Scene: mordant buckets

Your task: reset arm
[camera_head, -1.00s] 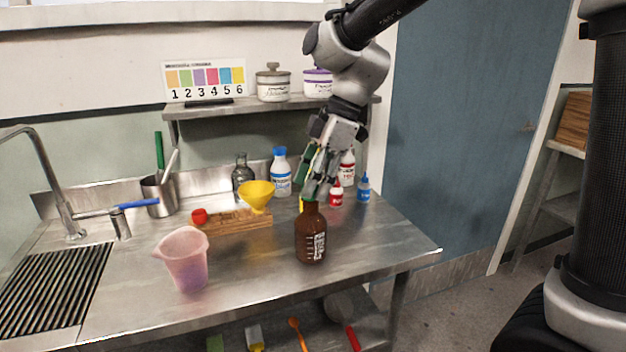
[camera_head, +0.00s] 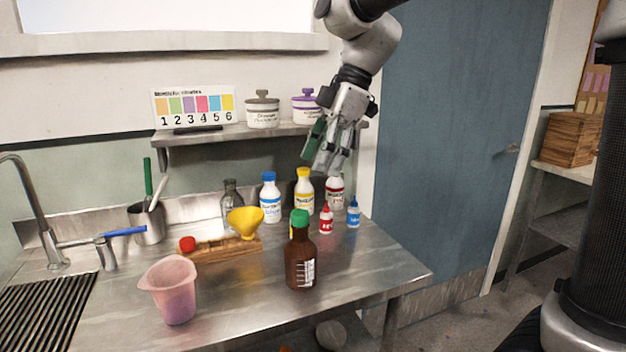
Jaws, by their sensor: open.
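My gripper (camera_head: 328,165) hangs from my arm at the upper middle, its fingers apart and empty, pointing down. It is in the air in front of the shelf's right end, above and a little to the right of the brown bottle. The brown bottle (camera_head: 300,262) stands upright on the steel counter (camera_head: 235,300) with a green cap (camera_head: 300,218) on it. My gripper is clear of the bottle.
A pink jug (camera_head: 170,292) stands front left. A yellow funnel (camera_head: 246,221) sits at a wooden block (camera_head: 222,250). White bottles with blue (camera_head: 270,200) and yellow (camera_head: 304,193) caps stand behind. The shelf (camera_head: 240,135) holds two lidded jars. A blue door (camera_head: 450,150) is at right.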

